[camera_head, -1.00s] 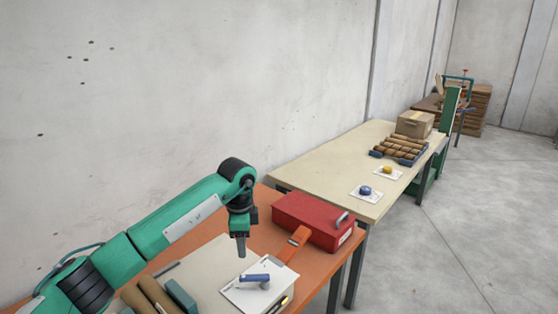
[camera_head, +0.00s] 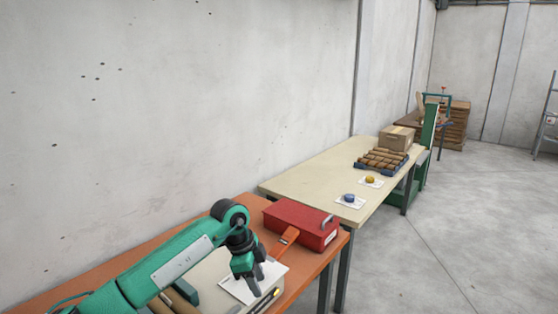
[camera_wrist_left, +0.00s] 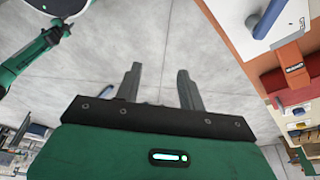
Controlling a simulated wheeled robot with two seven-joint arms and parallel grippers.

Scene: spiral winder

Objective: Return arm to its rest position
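My left arm (camera_head: 175,268) is green with dark joints and reaches in from the lower left over the orange bench (camera_head: 150,243). My left gripper (camera_head: 258,281) points down in front of the white sheet (camera_head: 272,271) in the head view. In the left wrist view its two dark fingers (camera_wrist_left: 160,88) stand apart with only grey floor between them, so it is open and empty. A blue-handled thing (camera_wrist_left: 268,20) lies on the white sheet at the top right there; the gripper hides it in the head view.
A red box (camera_head: 300,223) and an orange tool (camera_head: 285,240) lie on the bench right of the gripper. Behind stands a pale table (camera_head: 305,176) with a blue piece (camera_head: 349,197), a yellow piece (camera_head: 370,179), a roll rack (camera_head: 383,161) and a carton (camera_head: 396,138). Floor at right is clear.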

